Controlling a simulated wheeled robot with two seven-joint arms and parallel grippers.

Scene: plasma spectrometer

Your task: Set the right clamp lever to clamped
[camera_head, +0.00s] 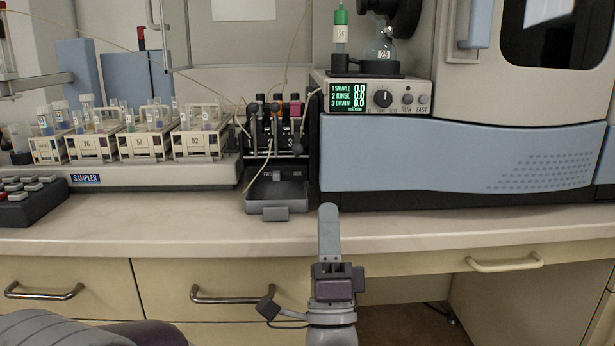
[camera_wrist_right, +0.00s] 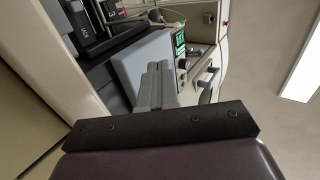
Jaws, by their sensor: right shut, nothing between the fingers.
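A small dark pump unit (camera_head: 284,140) stands between the sampler and the blue-and-white instrument. Upright grey levers and orange and pink pieces crowd its top. The right clamp lever is too small to single out, and I cannot tell its setting. My right gripper (camera_head: 329,208) points forward above the counter's front part, in front of and to the right of the pump. Its fingers are together and empty, apart from the pump. They also show shut in the right wrist view (camera_wrist_right: 158,68). My left gripper is not in view.
A grey tray (camera_head: 275,214) sits below the pump on the counter. The sampler (camera_head: 150,177) with several tube racks is at left. A control box (camera_head: 400,96) with a green display sits right of the pump. The counter's front strip (camera_head: 180,236) is clear.

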